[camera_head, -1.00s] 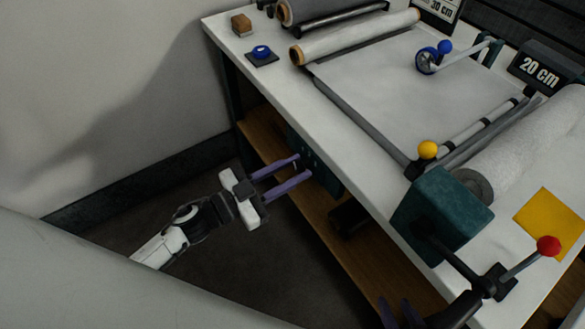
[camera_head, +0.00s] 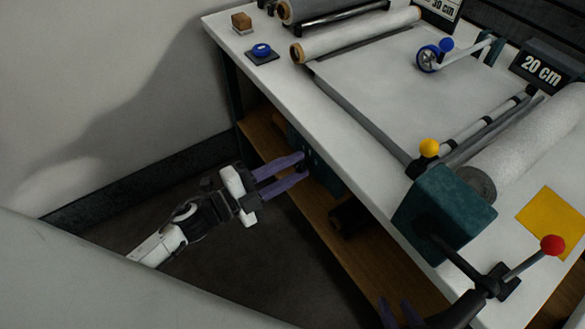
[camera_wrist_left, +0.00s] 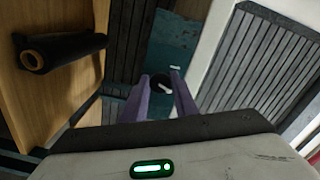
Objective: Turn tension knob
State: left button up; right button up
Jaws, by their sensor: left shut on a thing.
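The tension knob (camera_wrist_left: 160,81) is a small dark round knob with a white mark, on the teal box (camera_head: 325,176) under the table. In the left wrist view it sits between the purple fingertips. My left gripper (camera_head: 302,168) is shut on the knob, reaching in from the left below the table edge. The fingers hide part of the knob in the head view. My right gripper (camera_head: 396,308) shows only its purple fingertips at the bottom edge, standing apart with nothing visible between them.
The white table (camera_head: 287,78) lies just above my left gripper, with a wooden shelf (camera_head: 330,230) below. A dark roll (camera_head: 347,215) lies on that shelf. A crank with a red ball (camera_head: 552,245) is near my right gripper. The floor to the left is clear.

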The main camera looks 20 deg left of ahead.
pick_arm(q)
jog(key=shift+m+b, duration=0.5)
jog(key=shift+m, duration=1.7)
jog(key=o, duration=1)
jog(key=v, duration=1)
jog(key=shift+s+a, duration=0.15)
